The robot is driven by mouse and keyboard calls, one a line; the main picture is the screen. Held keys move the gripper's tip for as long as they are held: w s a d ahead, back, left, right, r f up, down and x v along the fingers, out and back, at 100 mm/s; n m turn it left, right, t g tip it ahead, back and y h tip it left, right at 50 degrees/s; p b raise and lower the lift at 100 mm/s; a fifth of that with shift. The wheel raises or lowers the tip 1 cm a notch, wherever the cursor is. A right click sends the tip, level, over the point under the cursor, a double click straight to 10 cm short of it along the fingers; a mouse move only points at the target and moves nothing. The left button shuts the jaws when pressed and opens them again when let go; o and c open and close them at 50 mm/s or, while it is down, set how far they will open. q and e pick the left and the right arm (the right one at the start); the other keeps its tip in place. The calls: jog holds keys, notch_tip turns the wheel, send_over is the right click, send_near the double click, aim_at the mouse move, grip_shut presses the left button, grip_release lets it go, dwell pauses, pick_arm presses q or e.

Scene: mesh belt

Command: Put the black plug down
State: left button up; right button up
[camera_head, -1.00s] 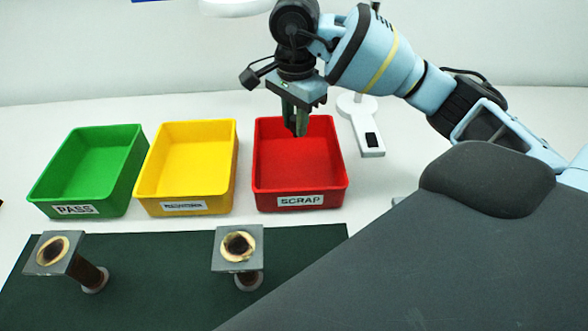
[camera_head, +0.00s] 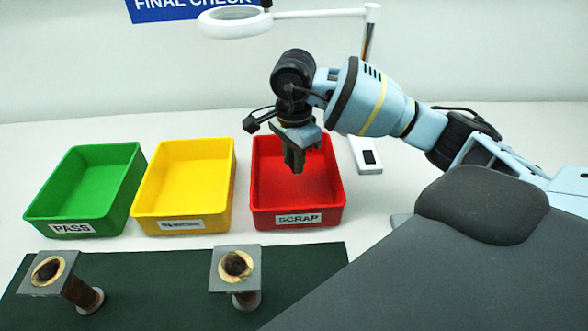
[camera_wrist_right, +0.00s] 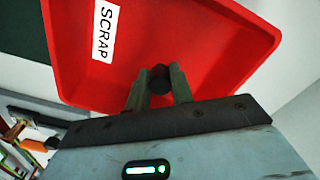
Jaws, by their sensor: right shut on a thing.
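My right gripper (camera_head: 294,160) is over the red SCRAP bin (camera_head: 298,219), pointing down. In the right wrist view my right gripper (camera_wrist_right: 159,82) is shut on a small dark round thing, the black plug (camera_wrist_right: 160,78), held between its fingertips. The red bin (camera_wrist_right: 225,70) lies beneath it, and its visible floor is bare. The gap between plug and bin floor cannot be judged exactly. In the head view the plug is too small or hidden to make out. My left gripper is not in view.
A yellow bin (camera_head: 183,224) and a green PASS bin (camera_head: 72,229) stand left of the red one, both empty. Two flanged pipe pieces (camera_head: 235,265) (camera_head: 50,272) stand on the dark green mat (camera_head: 160,290). A ring magnifier lamp (camera_head: 235,20) stands behind.

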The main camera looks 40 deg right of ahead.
jog(key=shift+f, duration=1.85)
jog(key=shift+f, duration=0.15)
jog(key=o, duration=0.9)
jog(key=shift+o, duration=0.2)
notch_tip(320, 180, up, 12)
jog(key=shift+r, duration=0.2)
